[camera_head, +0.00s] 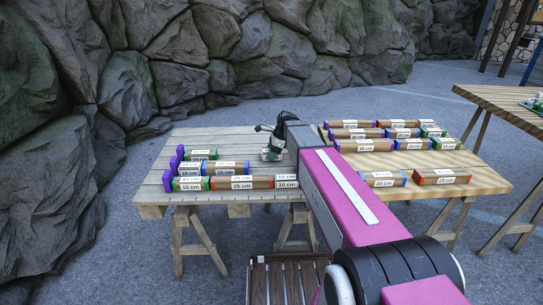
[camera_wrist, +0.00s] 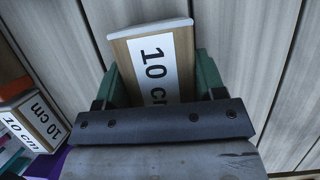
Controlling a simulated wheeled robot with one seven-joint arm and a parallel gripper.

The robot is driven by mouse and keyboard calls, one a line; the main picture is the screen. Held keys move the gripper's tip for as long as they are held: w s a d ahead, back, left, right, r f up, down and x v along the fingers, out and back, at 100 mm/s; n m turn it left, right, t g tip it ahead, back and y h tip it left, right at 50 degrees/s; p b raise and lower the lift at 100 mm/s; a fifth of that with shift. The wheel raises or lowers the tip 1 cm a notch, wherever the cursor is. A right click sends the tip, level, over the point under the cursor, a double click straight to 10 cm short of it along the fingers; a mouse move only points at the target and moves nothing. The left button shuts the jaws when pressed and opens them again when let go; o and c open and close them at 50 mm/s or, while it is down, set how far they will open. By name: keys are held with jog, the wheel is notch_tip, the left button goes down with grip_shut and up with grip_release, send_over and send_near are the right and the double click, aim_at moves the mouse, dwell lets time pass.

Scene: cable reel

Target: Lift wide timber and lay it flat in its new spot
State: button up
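A short timber labelled 10 cm (camera_wrist: 152,58), with a white end, stands out between the green fingers of my gripper (camera_wrist: 160,82) in the wrist view. The fingers lie close against both of its sides, and my gripper looks shut on it. Its near end is hidden by the gripper's dark bar. In the head view my gripper (camera_head: 271,155) is low over the middle of the plank table (camera_head: 240,142), right of the timber rows. The timber is small there, and I cannot tell whether it touches the boards.
At left, a front row holds a 15 cm piece (camera_head: 188,184), a 25 cm piece (camera_head: 240,183) and a 10 cm piece (camera_head: 287,181).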

aim_at(266, 151)
jog(key=shift+r, duration=0.15)
jog(key=shift+r, duration=0.55)
jog(key=r, duration=0.4)
jog(key=shift+s+a, duration=0.3)
jog(key=shift+a, duration=0.05)
jog(key=s+a+r, duration=0.5)
jog(key=a+r, duration=0.1)
jog(key=a, duration=0.3)
jog(key=w+a+r, duration=0.1)
jog(key=w+a, duration=0.5)
jog(key=a, duration=0.4)
jog(key=shift+s+a+f, duration=0.1)
jog(key=shift+f, duration=2.8)
jog(key=shift+s+a+f, duration=0.1)
jog(key=shift+f, duration=2.8)
jog(key=shift+f, duration=0.3)
jog(key=o, duration=1)
jog(key=shift+d, duration=0.1)
